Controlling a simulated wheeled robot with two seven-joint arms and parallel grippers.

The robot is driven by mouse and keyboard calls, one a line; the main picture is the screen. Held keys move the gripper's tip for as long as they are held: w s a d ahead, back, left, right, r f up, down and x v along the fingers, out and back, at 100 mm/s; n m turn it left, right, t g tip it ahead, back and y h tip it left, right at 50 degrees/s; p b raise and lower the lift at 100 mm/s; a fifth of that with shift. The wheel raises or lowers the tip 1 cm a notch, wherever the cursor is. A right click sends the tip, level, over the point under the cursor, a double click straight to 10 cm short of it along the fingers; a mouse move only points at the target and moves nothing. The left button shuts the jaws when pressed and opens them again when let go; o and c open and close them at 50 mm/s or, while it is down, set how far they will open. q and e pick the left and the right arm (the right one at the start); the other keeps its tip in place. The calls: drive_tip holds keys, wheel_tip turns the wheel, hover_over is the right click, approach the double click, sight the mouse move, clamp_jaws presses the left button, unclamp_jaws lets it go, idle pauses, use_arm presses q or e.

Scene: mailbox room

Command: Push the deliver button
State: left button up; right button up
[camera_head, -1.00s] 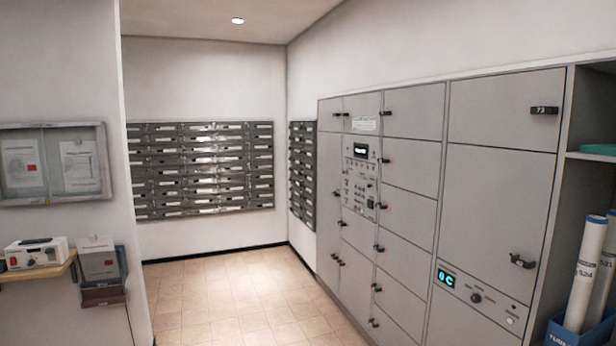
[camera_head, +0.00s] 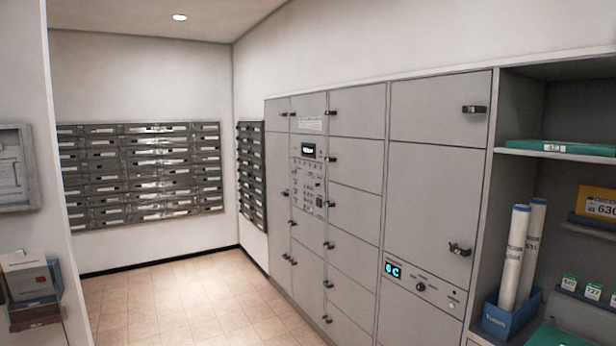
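A grey parcel locker wall (camera_head: 357,187) stands along the right wall. Its tall, narrow control panel (camera_head: 308,182) has a small dark display and rows of small buttons, too small to read. A lower panel (camera_head: 423,287) on the locker has a lit cyan display (camera_head: 392,270), a dark round knob (camera_head: 420,286) and small round parts at its right end. I cannot tell which part is the deliver button. Neither of my grippers is in view.
Dark mailboxes (camera_head: 140,172) cover the back wall. An open shelf unit at the right holds a blue bin (camera_head: 511,314) with white tubes (camera_head: 515,258), a green item (camera_head: 560,147) and a yellow box (camera_head: 598,203). The tiled floor (camera_head: 190,303) is clear.

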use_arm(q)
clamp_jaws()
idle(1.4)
